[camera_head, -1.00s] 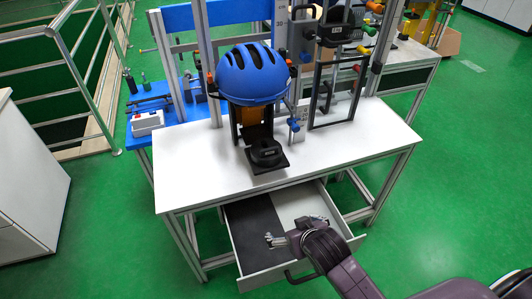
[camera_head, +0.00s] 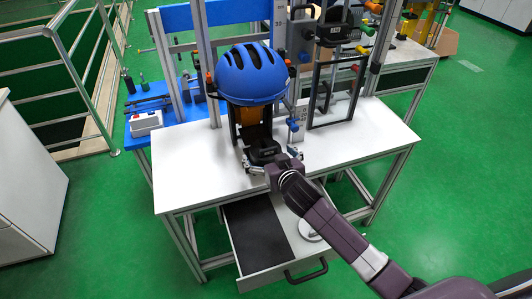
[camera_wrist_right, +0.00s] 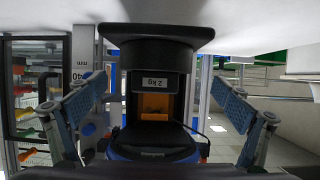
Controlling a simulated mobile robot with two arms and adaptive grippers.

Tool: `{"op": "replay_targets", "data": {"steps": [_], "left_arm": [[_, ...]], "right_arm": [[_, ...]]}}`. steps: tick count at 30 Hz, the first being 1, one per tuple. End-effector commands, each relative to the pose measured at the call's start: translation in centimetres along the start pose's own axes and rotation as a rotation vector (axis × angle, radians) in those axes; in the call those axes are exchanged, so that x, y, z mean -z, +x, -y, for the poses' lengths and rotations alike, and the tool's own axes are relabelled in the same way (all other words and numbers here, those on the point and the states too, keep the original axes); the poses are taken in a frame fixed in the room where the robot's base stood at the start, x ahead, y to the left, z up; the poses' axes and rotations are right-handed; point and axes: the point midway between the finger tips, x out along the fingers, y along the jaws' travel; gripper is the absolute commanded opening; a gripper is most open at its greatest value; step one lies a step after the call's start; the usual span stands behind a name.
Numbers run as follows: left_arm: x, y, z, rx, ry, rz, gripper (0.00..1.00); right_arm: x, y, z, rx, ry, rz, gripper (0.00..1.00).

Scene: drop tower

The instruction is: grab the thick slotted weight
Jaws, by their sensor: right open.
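A thick black weight (camera_head: 264,150) sits on the dark base of the stand, below the blue helmet (camera_head: 254,74). In the right wrist view the weight (camera_wrist_right: 159,50) appears upside down with a "2 kg" label. My right gripper (camera_head: 271,163) is open at the front of the weight. In the wrist view its two fingers stand spread to the left and right of the weight, with gaps on both sides. My arm and gripper hide the weight's lower front in the head view. My left gripper is not in view.
The white table (camera_head: 190,165) has free room left and right of the stand. An open drawer (camera_head: 262,232) below its front edge holds a pale round disc (camera_head: 308,230). A black-framed stand (camera_head: 335,90) rises at the back right.

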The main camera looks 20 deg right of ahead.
Motion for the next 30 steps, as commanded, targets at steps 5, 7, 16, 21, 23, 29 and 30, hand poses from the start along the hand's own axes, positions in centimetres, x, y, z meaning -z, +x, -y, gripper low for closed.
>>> {"op": "replay_targets", "data": {"steps": [5, 7, 16, 21, 23, 29, 30], "left_arm": [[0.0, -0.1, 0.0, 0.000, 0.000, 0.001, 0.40], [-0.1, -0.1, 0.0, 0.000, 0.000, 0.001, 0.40], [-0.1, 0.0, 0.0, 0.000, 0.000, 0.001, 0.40], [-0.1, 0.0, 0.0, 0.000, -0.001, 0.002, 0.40], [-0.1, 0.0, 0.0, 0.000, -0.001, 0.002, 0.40], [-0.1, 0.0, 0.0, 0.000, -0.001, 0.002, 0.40], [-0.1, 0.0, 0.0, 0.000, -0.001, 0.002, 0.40]], "right_arm": [[-0.7, 2.2, -0.7, -0.003, -0.002, 0.002, 0.95], [-0.7, 3.1, -0.6, -0.002, -0.001, 0.000, 0.95], [-0.8, 4.4, -0.6, -0.001, -0.001, 0.002, 0.95], [-0.8, 4.4, -0.6, -0.001, -0.001, 0.002, 0.91], [-0.8, 4.4, -0.6, -0.001, -0.001, 0.002, 0.85], [-0.8, 4.4, -0.6, -0.001, 0.000, 0.002, 0.63], [-0.8, 4.4, -0.6, -0.001, 0.000, 0.002, 0.58]]}}
